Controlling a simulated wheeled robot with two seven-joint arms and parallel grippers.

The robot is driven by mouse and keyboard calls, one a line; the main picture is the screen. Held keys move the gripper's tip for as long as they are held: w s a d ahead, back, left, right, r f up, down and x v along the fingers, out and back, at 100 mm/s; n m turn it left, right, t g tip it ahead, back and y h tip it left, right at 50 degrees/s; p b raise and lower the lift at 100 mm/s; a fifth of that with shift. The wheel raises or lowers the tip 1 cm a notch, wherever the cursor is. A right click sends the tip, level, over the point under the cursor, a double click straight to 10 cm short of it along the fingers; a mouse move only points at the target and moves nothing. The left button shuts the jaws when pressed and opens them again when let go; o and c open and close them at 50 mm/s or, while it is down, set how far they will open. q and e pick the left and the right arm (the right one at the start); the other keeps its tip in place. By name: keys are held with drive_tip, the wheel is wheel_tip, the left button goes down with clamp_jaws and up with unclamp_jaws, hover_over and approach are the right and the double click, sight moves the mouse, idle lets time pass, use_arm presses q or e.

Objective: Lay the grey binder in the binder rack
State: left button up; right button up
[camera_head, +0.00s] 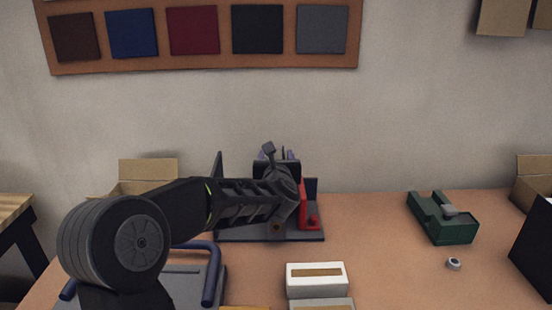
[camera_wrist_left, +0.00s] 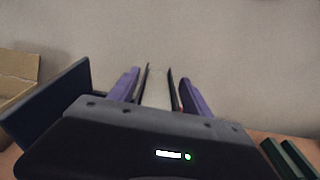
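The binder rack (camera_head: 230,237) is a dark grey stand with a tall left end panel, standing near the wall. That panel shows at left in the left wrist view (camera_wrist_left: 48,108). A red binder (camera_head: 311,223) stands at the rack's right side. My left gripper (camera_head: 276,156) is over the rack, pointing toward the wall. In the left wrist view its purple fingers (camera_wrist_left: 159,88) stand either side of a binder (camera_wrist_left: 157,88) with thin dark covers and pale pages, probably the grey one. Narrow gaps show beside the covers, so the fingers look open. The binder's lower part is hidden. My right gripper is out of view.
A green dispenser (camera_head: 442,219) and a small grey ring (camera_head: 453,264) lie on the right of the table. White boxes (camera_head: 316,279) are at the front. A blue-handled tray (camera_head: 211,277) is front left, a cardboard box (camera_head: 148,172) behind.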

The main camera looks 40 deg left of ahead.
use_arm(q)
drive_tip(key=shift+o, duration=1.4)
drive_tip(key=shift+f, duration=0.1)
drive_tip(key=shift+b+v, duration=0.75)
drive_tip(key=shift+v, duration=3.15)
